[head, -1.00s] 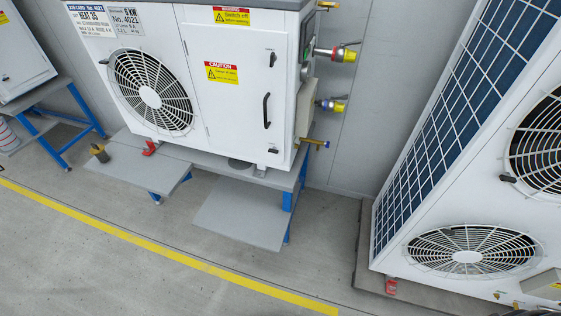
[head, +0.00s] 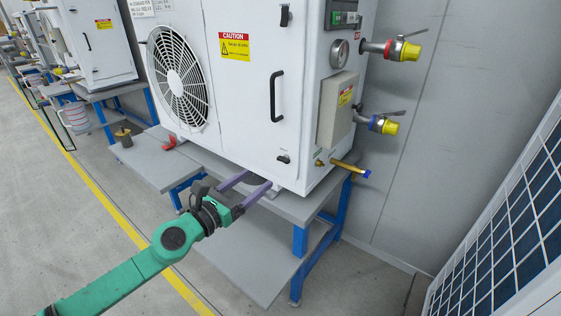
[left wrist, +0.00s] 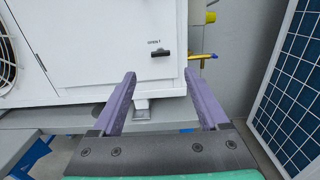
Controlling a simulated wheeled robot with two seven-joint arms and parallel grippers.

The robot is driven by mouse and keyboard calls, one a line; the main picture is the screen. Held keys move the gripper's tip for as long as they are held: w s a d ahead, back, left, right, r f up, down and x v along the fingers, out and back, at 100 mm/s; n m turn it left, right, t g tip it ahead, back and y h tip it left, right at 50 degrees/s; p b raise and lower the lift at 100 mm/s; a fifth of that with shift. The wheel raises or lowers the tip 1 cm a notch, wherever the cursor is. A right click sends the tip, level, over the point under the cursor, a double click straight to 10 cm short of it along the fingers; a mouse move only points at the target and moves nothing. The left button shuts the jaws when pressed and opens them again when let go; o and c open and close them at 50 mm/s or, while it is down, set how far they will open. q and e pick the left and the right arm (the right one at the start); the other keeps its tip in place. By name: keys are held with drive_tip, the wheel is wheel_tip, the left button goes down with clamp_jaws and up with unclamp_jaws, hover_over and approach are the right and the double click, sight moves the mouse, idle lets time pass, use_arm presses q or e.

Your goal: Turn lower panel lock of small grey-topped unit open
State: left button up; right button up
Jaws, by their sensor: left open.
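The white unit (head: 245,90) stands on a grey bench, its top edge out of the picture. Its lower panel lock (head: 284,158) is a small black handle near the bottom of the door, below the black pull handle (head: 276,96). In the left wrist view the lock (left wrist: 160,53) lies roughly level, beyond and between the fingertips. My left gripper (head: 259,179) is open and empty, with purple fingers. It is in front of the unit's lower edge, below and left of the lock in the head view, and apart from it. My right gripper is not in view.
An upper lock (head: 285,16) sits high on the door. A grey box (head: 337,110), valves with yellow caps (head: 410,52) and a brass pipe (head: 345,166) stick out on the right side. A blue-gridded panel (head: 520,235) stands at right. The floor in front is open.

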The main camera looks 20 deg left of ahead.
sight(281, 160)
use_arm(q)
drive_tip(key=p+x, duration=0.2)
drive_tip(key=x, duration=0.7)
drive_tip(key=shift+w+d, duration=0.1)
drive_tip(key=shift+w, duration=0.25)
drive_tip(key=shift+w+d, duration=0.15)
drive_tip(key=shift+w, duration=0.15)
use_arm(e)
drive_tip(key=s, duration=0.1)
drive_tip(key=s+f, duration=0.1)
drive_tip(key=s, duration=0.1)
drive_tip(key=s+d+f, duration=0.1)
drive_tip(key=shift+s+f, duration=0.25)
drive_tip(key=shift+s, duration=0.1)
use_arm(q)
drive_tip(key=shift+c, duration=0.3)
clamp_jaws()
